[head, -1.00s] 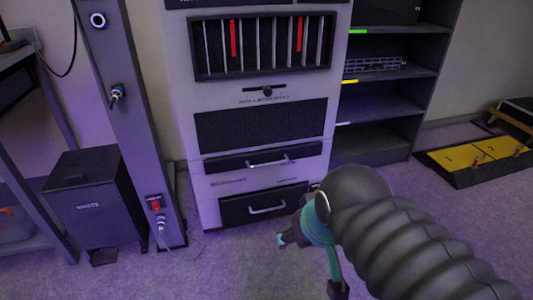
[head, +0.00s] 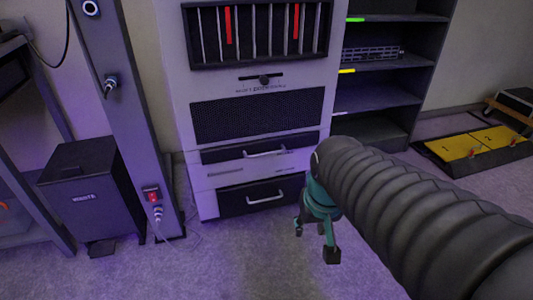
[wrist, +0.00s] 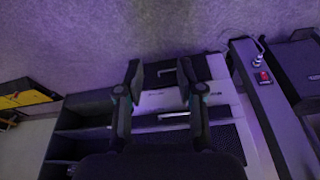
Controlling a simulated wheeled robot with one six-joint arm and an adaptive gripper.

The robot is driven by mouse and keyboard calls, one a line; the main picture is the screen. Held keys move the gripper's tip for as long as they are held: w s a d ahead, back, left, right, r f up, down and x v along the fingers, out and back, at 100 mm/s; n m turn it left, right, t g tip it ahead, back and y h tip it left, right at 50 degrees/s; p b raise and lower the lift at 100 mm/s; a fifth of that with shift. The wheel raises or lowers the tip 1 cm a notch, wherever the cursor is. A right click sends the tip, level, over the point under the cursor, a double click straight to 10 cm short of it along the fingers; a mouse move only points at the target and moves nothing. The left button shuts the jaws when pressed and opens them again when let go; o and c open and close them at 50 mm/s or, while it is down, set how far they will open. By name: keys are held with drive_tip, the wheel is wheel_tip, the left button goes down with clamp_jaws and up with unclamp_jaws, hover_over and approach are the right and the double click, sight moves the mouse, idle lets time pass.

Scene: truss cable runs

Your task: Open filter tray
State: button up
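A white cabinet (head: 205,180) has two dark handled fronts low down. The upper front (head: 222,155) has a silver bar handle (head: 265,153). The lower front (head: 232,203) has a similar handle (head: 265,197). Both look closed; I cannot read which is the filter tray. My gripper (head: 315,242) hangs to the right of the lower front, apart from it, fingers pointing down. In the wrist view, which is upside down, my gripper (wrist: 161,82) is open and empty. The lower handle (wrist: 167,72) and upper handle (wrist: 173,114) show between its fingers, farther off.
A grey post (head: 125,130) with a plugged cable and a dark waste bin (head: 85,200) stand left of the cabinet. A dark shelf unit (head: 385,95) stands at its right. A yellow-panelled floor tray (head: 470,148) lies far right. The floor before the cabinet is clear.

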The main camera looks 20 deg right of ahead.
drive_tip(key=w+d+f+m+g+y+b, duration=0.1)
drive_tip(key=w+d+f+m+y, duration=0.15)
drive_tip(key=w+f, duration=0.4)
drive_tip(key=w+d+f+m+g+y+b, duration=0.1)
drive_tip(key=w+d+f+m+g+y, duration=0.2)
drive_tip(key=w+f, duration=0.35)
drive_tip(key=m+t+y, duration=0.3)
drive_tip(key=t+y, duration=0.4)
drive_tip(key=t, duration=0.5)
approach(268, 153)
drive_tip(key=x, duration=1)
drive_tip(key=shift+w+d+f, duration=0.1)
drive_tip(key=shift+w+f, duration=0.15)
clamp_jaws()
